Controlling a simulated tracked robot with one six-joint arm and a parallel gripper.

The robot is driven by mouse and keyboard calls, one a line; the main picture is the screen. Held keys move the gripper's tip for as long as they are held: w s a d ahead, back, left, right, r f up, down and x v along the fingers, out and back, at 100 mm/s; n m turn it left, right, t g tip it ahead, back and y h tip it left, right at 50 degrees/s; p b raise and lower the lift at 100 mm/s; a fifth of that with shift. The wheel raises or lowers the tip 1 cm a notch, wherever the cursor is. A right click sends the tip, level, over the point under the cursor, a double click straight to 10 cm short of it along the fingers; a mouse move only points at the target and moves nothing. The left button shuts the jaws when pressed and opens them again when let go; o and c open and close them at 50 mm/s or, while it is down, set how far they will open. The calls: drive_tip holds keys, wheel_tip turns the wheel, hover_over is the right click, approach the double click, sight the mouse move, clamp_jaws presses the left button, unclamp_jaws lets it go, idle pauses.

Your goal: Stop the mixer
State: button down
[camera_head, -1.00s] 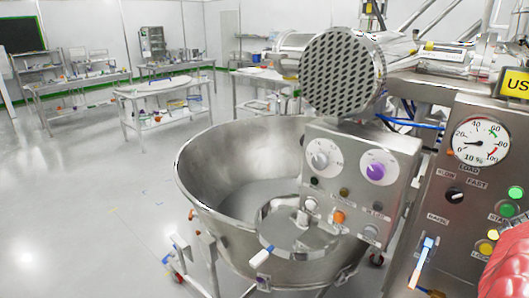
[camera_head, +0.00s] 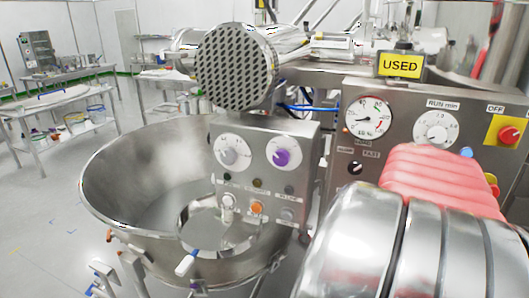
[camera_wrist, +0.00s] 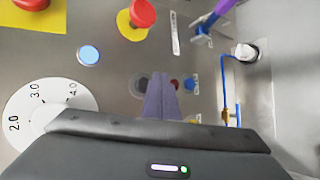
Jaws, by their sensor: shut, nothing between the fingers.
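The mixer's steel control panel (camera_head: 345,125) stands at the right, with a load gauge (camera_head: 368,117), a RUN min dial (camera_head: 436,130) and a red OFF switch (camera_head: 509,135) on a yellow plate. A blue button (camera_head: 466,152) shows just above my arm. In the wrist view, a red mushroom button (camera_wrist: 142,14) on a yellow ring lies beyond my fingers, with the blue button (camera_wrist: 88,55) to its lower left. My gripper (camera_wrist: 160,82) is shut and empty, pointing at the panel, apart from the mushroom button. My arm hides the gripper and lower panel in the head view.
The mixer bowl (camera_head: 105,185) stands left of the panel. A smaller control box (camera_head: 265,160) with a white knob, a purple knob and several buttons hangs over it. A blue cable (camera_wrist: 227,90) runs near the panel's edge. Open floor (camera_head: 40,230) lies at left.

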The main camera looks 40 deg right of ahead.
drive_tip(key=shift+w+d, duration=0.3)
drive_tip(key=shift+d, duration=0.25)
drive_tip(key=shift+w+d, duration=0.1)
drive_tip(key=shift+d, duration=0.05)
idle(1.6)
drive_tip(key=shift+w+d, duration=0.25)
drive_tip(key=shift+w+d, duration=0.2)
drive_tip(key=shift+d, duration=0.15)
idle(1.1)
drive_tip(key=shift+a, duration=0.1)
drive_tip(key=shift+s+a, duration=0.45)
drive_tip(key=shift+a, duration=0.2)
idle(0.3)
drive_tip(key=a, duration=0.1)
drive_tip(key=s+a, duration=0.1)
drive_tip(key=a, duration=0.1)
drive_tip(key=s+a, duration=0.1)
drive_tip(key=shift+s+a, duration=0.15)
drive_tip(key=shift+s, duration=0.1)
idle(0.3)
